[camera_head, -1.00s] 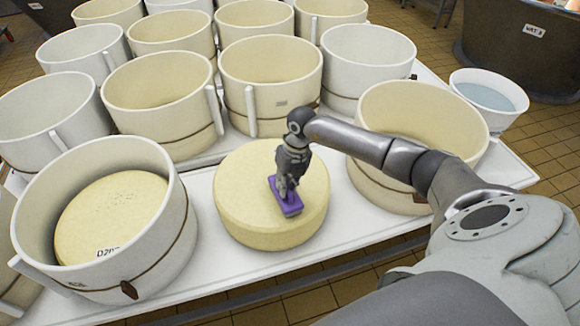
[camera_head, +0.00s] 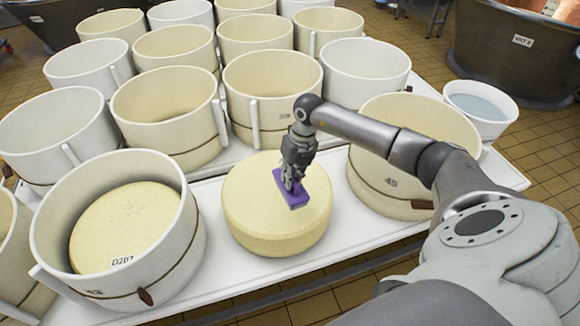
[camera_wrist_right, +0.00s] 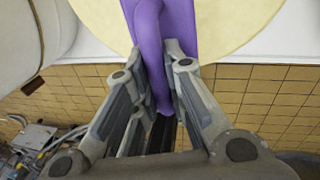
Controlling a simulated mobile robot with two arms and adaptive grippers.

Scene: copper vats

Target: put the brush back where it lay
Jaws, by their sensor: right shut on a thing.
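The purple brush (camera_head: 291,193) is over the top face of a free-standing pale yellow cheese wheel (camera_head: 248,212), right of its middle. Whether it touches the cheese is hard to tell. My right gripper (camera_head: 291,181) points down and is shut on the brush's handle. In the right wrist view, the purple handle of the brush (camera_wrist_right: 148,30) runs between the two fingers of the gripper (camera_wrist_right: 158,58), with the cheese (camera_wrist_right: 235,25) behind. My left gripper is not in view.
Another cheese, marked D207 (camera_head: 125,225), sits inside a white mould (camera_head: 165,255) at left. Several cream and white moulds stand in rows behind. An empty-looking mould (camera_head: 385,180) stands right, beneath my arm. A white bucket of bluish liquid (camera_head: 480,108) stands at the table's right end.

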